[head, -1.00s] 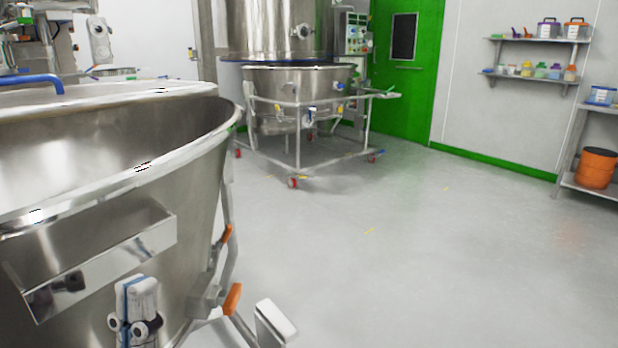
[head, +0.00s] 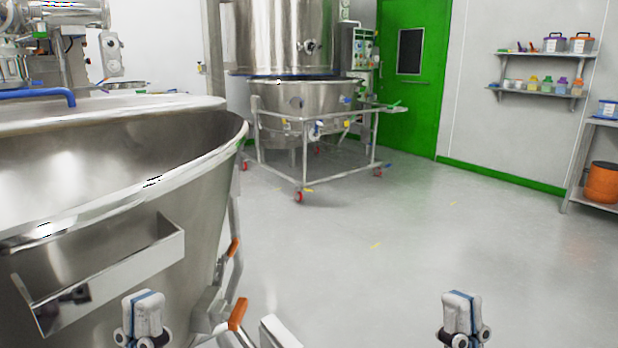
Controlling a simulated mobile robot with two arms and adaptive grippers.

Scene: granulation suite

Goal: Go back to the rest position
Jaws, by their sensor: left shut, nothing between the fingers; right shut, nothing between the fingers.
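My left gripper (head: 143,312) is at the bottom left of the head view, in front of the side of a large steel bowl (head: 195,190). It is shut and empty. My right gripper (head: 462,310) is at the bottom, right of centre, over open grey floor. It is shut and empty too. Both grippers stand at about the same height in the picture, and the lower parts of both arms are cut off by the frame edge.
The steel bowl with orange-handled frame parts (head: 237,314) fills the left. A wheeled steel vessel (head: 305,105) stands further back before a green door (head: 408,75). Shelves (head: 540,90) and a side table with an orange bucket (head: 601,182) are at right. The middle floor (head: 360,260) is clear.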

